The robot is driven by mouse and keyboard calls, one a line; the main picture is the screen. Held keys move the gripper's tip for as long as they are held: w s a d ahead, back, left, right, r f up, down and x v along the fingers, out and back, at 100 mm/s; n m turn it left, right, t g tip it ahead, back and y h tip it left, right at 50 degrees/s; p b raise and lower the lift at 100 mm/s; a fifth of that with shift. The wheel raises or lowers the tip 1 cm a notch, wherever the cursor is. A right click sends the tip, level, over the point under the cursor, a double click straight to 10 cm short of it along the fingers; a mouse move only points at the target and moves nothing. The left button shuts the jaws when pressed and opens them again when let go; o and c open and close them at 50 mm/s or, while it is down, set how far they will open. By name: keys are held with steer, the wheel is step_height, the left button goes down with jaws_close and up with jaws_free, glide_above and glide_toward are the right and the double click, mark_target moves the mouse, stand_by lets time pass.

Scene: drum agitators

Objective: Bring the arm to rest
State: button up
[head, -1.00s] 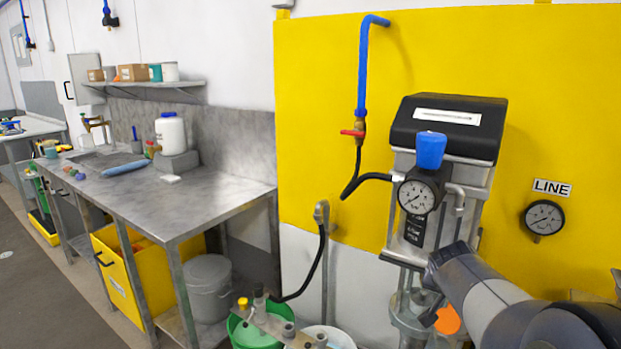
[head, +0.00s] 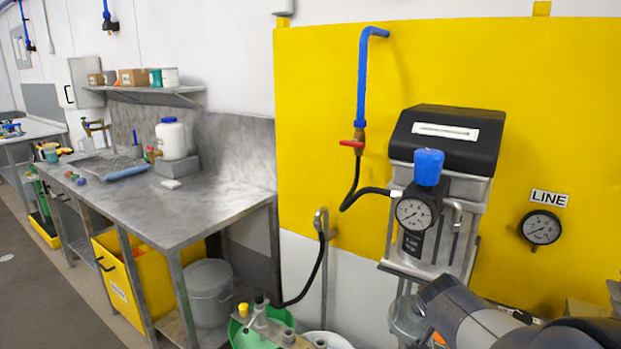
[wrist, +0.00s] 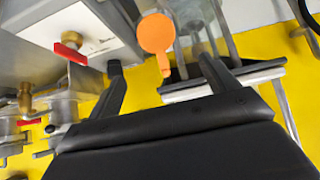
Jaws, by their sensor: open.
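My gripper (wrist: 160,66) is open in the wrist view, its two dark fingers spread apart with nothing held between them. An orange disc with a short tab (wrist: 155,33) shows beyond and between the fingertips; I cannot tell how far off it is. In the head view my grey arm reaches in from the lower right, in front of the lower part of the grey and black machine. The gripper itself is not clearly seen there.
The machine (head: 446,140) carries a blue-capped gauge (head: 415,212) on a yellow wall panel (head: 310,120). A second gauge (head: 541,228) is at right. A steel bench (head: 180,205) stands left. A green bucket (head: 255,338) is below. A red-handled valve (wrist: 70,50) shows in the wrist view.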

steer(key=s+a+r+p, duration=0.2)
steer(key=s+r+p, duration=0.1)
steer(key=r+p, duration=0.4)
steer(key=b+x, duration=0.1)
steer(key=x, duration=0.8)
steer(key=shift+w+d+r, duration=0.2)
steer(key=shift+w+r, duration=0.05)
steer(key=shift+w, duration=0.05)
